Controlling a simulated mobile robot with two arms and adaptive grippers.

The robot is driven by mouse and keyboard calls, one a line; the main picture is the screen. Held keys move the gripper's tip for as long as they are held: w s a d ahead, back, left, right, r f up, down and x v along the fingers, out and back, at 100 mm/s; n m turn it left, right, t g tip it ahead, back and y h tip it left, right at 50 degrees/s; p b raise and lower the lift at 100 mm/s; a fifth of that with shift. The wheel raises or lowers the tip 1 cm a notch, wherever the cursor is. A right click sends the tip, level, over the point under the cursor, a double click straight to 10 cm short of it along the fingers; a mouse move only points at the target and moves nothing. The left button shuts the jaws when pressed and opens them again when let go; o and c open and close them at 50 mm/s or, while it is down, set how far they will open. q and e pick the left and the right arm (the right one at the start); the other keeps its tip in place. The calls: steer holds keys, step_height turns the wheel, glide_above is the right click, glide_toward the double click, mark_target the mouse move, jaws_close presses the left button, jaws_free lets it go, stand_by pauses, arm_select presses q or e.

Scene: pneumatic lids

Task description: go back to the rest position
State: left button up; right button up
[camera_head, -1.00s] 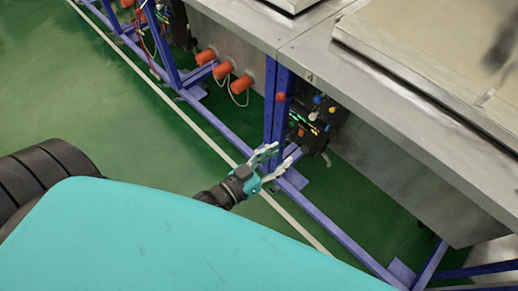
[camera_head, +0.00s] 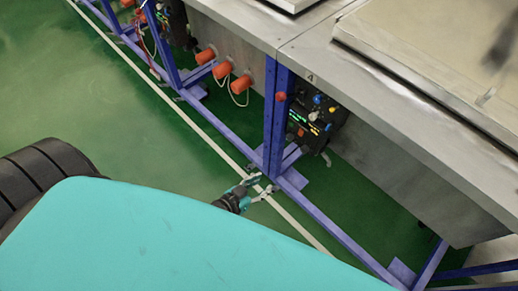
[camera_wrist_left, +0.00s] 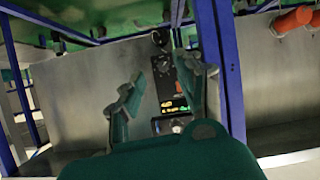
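My left gripper (camera_head: 262,187) shows in the head view just beyond the edge of my teal body, low beside the blue frame. Its two fingers are spread with nothing between them. In the left wrist view the open fingers (camera_wrist_left: 165,100) frame the dark control box (camera_wrist_left: 168,85) with lit displays, which stands apart beyond them. In the head view that control box (camera_head: 312,118) hangs under the steel table, to the upper right of the gripper. My right gripper is not in view.
A blue post (camera_head: 276,120) and a floor rail (camera_head: 335,232) stand close to the gripper. Orange caps (camera_head: 222,70) stick out from the tank side. A steel table (camera_head: 410,110) with a lid (camera_head: 430,60) fills the right. Green floor (camera_head: 110,110) at left is clear.

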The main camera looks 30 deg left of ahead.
arm_select(q)
steer(key=shift+s+a+f, duration=0.1)
steer(key=shift+f, duration=0.3)
steer(key=s+a+f+g+y, duration=0.1)
steer(key=s+a+f+g, duration=0.15)
steer(key=s+f, duration=0.6)
steer(key=s+a+f+g+y, duration=0.2)
steer(key=s+f+g, duration=0.25)
steer(key=f, duration=0.65)
steer(key=s+a+f+g, duration=0.1)
steer(key=s+f, duration=0.3)
steer(key=s, duration=0.4)
steer(key=s+f+g+y, duration=0.1)
steer(key=s+f+g, duration=0.2)
steer(key=s, duration=0.5)
steer(key=shift+a+f, duration=0.4)
steer(key=shift+f, duration=0.35)
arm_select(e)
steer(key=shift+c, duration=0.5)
